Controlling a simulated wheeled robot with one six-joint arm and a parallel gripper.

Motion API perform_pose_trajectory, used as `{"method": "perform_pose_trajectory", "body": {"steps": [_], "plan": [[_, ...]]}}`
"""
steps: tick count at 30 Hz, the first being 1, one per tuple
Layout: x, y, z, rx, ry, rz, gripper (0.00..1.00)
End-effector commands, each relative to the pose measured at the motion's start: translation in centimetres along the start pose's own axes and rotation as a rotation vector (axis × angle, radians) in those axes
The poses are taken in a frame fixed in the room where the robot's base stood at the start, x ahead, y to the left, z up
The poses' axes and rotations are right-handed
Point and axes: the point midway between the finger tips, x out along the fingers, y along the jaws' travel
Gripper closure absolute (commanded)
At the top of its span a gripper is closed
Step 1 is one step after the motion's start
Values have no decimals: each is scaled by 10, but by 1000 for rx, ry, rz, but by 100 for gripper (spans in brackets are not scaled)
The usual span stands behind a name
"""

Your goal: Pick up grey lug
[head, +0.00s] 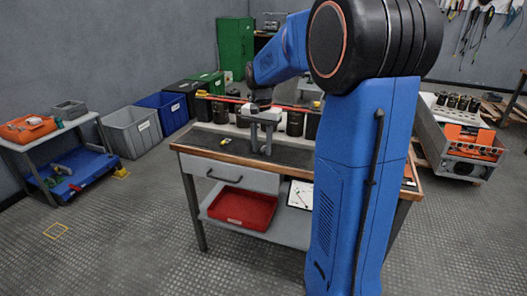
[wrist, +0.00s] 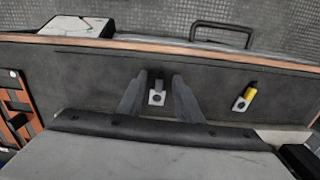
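The grey lug (wrist: 156,97) lies on the dark bench mat; it has a light flat end with a hole and a dark grey barrel. In the wrist view my gripper (wrist: 160,78) is open, with one finger on each side of the grey lug and a visible gap to each. In the head view my gripper (head: 260,149) points down over the bench mat; I cannot make out the grey lug there. A yellow-sleeved lug (wrist: 245,98) lies to the right in the wrist view; it shows left of my gripper in the head view (head: 224,142).
The workbench (head: 205,155) has a wooden edge and a drawer handle (wrist: 222,32). Black capacitors (head: 294,123) stand in a row behind my gripper. A red tray (head: 243,208) sits on the lower shelf. The mat around the lugs is clear.

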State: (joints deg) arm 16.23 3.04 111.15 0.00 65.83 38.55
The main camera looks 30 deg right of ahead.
Motion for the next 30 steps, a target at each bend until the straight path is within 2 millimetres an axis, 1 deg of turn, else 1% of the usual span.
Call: {"method": "perform_pose_trajectory", "body": {"steps": [3, 5, 6, 7, 17, 20, 23, 30], "plan": [[0, 0, 0, 0, 0, 0, 68], [0, 0, 0, 0, 0, 0, 82], [0, 0, 0, 0, 0, 0, 92], [0, 0, 0, 0, 0, 0, 99], [-1, 0, 0, 0, 1, 0, 100], [-7, 0, 0, 0, 2, -1, 100], [-20, -1, -1, 0, 3, -2, 100], [-63, 0, 0, 0, 2, -2, 100]]}}
